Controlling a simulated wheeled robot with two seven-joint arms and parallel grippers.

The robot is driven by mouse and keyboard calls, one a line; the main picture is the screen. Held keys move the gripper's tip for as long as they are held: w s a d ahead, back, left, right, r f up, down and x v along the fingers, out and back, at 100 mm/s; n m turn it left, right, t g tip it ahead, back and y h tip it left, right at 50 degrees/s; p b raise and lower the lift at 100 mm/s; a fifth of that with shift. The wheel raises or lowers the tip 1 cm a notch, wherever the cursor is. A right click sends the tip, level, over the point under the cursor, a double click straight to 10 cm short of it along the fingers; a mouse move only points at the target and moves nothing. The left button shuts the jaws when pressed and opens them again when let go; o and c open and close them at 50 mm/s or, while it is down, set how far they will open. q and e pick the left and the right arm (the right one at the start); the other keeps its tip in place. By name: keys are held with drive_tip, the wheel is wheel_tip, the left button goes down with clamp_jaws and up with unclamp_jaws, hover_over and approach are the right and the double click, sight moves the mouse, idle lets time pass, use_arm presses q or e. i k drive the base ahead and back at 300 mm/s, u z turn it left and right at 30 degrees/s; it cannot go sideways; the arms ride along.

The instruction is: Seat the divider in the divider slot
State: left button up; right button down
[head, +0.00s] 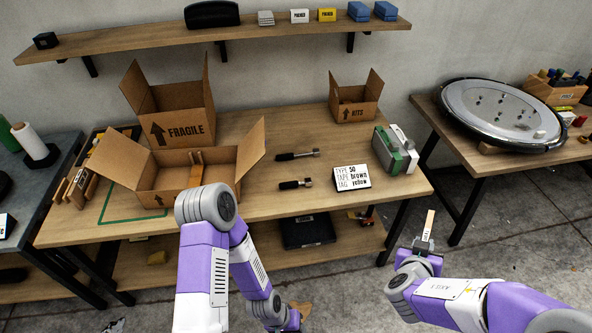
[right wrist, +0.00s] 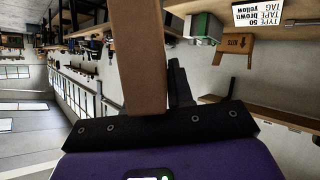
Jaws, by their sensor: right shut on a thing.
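My right gripper (head: 424,243) is shut on a narrow tan strip, the divider (head: 429,224), which stands up from the jaws with small dark print on it. The gripper is over the floor, right of the bench and apart from it. In the right wrist view the divider (right wrist: 143,60) rises as a plain brown panel from the black gripper body. An open cardboard box (head: 150,180) stands at the bench's front left, with a tan upright piece (head: 197,167) inside it. I cannot make out the slot itself. My left arm bends down in front of the bench; its gripper is not visible.
The wooden bench (head: 290,200) also holds a FRAGILE box (head: 185,125), a KITS box (head: 355,110), two dark-handled tools, a label card (head: 352,184) and a tape dispenser (head: 395,150). A wooden rack (head: 78,188) stands left. Open floor surrounds my right gripper.

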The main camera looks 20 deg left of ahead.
sight(197, 184)
drive_tip(key=u, duration=1.5)
drive_tip(key=i, duration=1)
